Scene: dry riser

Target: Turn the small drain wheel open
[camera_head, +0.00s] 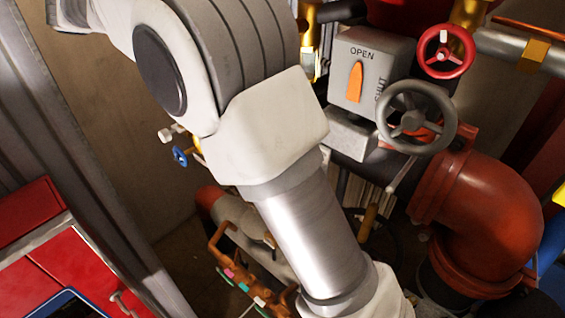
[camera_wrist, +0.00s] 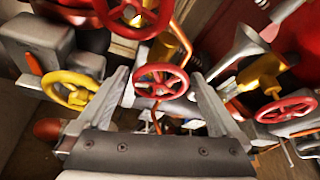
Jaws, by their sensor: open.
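In the wrist view a small red spoked wheel (camera_wrist: 160,82) shows between the two fingers of my gripper (camera_wrist: 159,76). My gripper is open, and the fingers stand apart to the left and right of this wheel with visible gaps. How far the wheel lies beyond the fingertips is hard to tell. No label marks it as the drain wheel. In the head view my arm crosses the middle and my gripper is out of sight. A small blue wheel (camera_head: 180,156) there sits on a brass fitting left of my arm.
A larger red wheel (camera_wrist: 133,12), a yellow wheel (camera_wrist: 72,90) and another red wheel (camera_wrist: 286,108) surround the gripper. The head view shows a grey handwheel (camera_head: 417,117), an OPEN/SHUT indicator box (camera_head: 372,72), a thick red pipe elbow (camera_head: 483,215) and a red cabinet (camera_head: 60,260).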

